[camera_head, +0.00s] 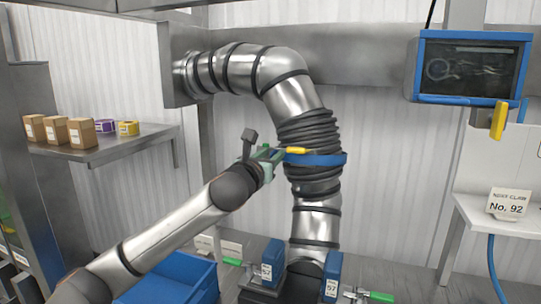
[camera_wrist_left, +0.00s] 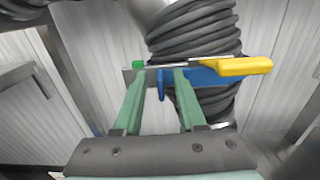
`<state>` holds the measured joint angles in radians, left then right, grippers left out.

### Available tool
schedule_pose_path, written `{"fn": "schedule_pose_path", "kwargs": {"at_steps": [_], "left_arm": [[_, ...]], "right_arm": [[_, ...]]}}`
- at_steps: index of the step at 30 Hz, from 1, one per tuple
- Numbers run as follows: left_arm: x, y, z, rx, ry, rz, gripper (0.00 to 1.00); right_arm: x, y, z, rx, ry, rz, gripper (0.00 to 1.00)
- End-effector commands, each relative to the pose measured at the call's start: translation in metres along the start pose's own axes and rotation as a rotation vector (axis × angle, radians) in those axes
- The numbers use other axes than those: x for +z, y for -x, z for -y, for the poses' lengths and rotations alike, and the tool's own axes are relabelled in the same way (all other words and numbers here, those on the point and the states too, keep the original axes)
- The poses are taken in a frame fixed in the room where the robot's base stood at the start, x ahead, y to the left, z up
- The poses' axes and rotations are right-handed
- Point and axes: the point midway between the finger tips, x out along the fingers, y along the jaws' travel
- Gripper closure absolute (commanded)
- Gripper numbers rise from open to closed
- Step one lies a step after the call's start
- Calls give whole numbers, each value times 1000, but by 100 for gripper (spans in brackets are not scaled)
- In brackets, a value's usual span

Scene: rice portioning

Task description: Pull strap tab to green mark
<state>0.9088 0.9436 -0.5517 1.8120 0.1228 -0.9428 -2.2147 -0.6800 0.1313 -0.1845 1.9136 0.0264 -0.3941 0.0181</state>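A blue strap (camera_head: 325,160) goes around the black ribbed sleeve (camera_head: 308,132) on the steel pipe. It also shows in the wrist view (camera_wrist_left: 208,77). A yellow lever (camera_wrist_left: 243,66) sticks out at the right of its buckle and also shows in the head view (camera_head: 296,150). A small blue tab (camera_wrist_left: 161,86) hangs near the buckle's left part. A green mark (camera_wrist_left: 138,65) sits at the left end of the grey plate. My left gripper (camera_wrist_left: 160,74), also in the head view (camera_head: 271,153), is open, its green fingers on either side of the tab with gaps. My right gripper is not in view.
Blue blocks marked 57 (camera_head: 332,277) and green-handled clamps (camera_head: 381,297) stand at the pipe's foot. A blue bin (camera_head: 180,282) is at lower left. A shelf (camera_head: 128,145) holds boxes and rolls. A blue-framed screen (camera_head: 470,68) hangs at right.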

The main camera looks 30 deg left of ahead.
Motion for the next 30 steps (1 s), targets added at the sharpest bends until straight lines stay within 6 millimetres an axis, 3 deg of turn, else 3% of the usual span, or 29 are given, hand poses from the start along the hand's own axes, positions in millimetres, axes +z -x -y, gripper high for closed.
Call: {"fn": "schedule_pose_path", "kwargs": {"at_steps": [3, 14, 30], "left_arm": [[0, 0, 0, 0, 0, 0, 60], [0, 0, 0, 0, 1, 0, 100], [0, 0, 0, 0, 1, 0, 100]], "right_arm": [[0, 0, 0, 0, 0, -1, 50], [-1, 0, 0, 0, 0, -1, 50], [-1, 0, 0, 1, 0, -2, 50]]}}
